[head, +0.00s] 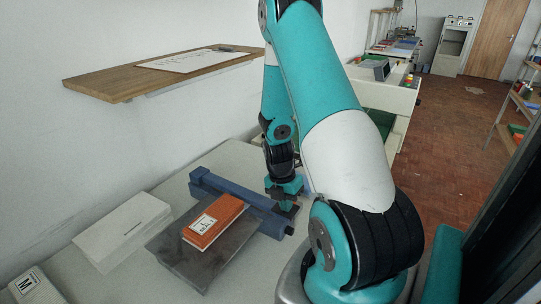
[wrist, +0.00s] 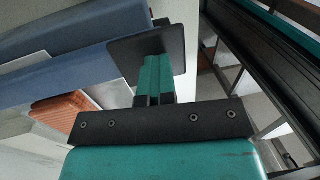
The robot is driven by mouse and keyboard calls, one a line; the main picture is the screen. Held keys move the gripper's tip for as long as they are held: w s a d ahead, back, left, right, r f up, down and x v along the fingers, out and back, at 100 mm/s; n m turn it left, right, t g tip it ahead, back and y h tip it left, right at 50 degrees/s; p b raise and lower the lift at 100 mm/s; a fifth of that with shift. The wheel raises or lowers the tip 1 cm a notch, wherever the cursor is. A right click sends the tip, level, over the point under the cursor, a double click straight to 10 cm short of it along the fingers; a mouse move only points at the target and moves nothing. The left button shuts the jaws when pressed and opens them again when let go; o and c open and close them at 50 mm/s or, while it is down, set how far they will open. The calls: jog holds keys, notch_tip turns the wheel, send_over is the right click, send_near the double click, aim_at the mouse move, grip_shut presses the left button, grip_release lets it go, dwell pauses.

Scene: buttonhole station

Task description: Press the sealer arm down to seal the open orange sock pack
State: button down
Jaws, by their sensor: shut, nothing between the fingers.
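The orange sock pack (head: 214,222) lies flat, with a white label on top, beside the blue sealer (head: 240,203). Its far end is close to the sealer; I cannot tell whether it reaches under the arm. In the wrist view the pack (wrist: 62,108) shows partly behind the sealer's long blue bar (wrist: 60,75). My gripper (head: 287,203) is shut and empty at the sealer's right end. In the wrist view my gripper's closed teal fingers (wrist: 155,70) meet or overlap a dark flat plate (wrist: 150,46); contact is unclear.
The pack rests on a grey metal plate (head: 185,262). A wooden shelf (head: 110,86) juts from the wall above.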

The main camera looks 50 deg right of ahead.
jog(key=shift+s+a+f, duration=0.2)
jog(key=shift+s+f, duration=0.4)
jog(key=shift+f, duration=0.2)
dwell(1.6)
jog(key=shift+r+p, duration=0.3)
jog(key=shift+p, duration=0.05)
jog(key=d+r+p, duration=0.1)
jog(key=r+p, duration=0.1)
jog(key=r, duration=0.1)
jog(key=w+d+r+p, duration=0.1)
jog(key=r+p, duration=0.1)
jog(key=shift+d+r, duration=0.2)
jog(key=shift+d, duration=0.1)
notch_tip(320, 180, up, 10)
jog(key=a+b, duration=0.1)
jog(key=a, duration=0.1)
jog(key=shift+f, duration=0.2)
jog(key=shift+w+a, duration=0.1)
jog(key=shift+a, duration=0.05)
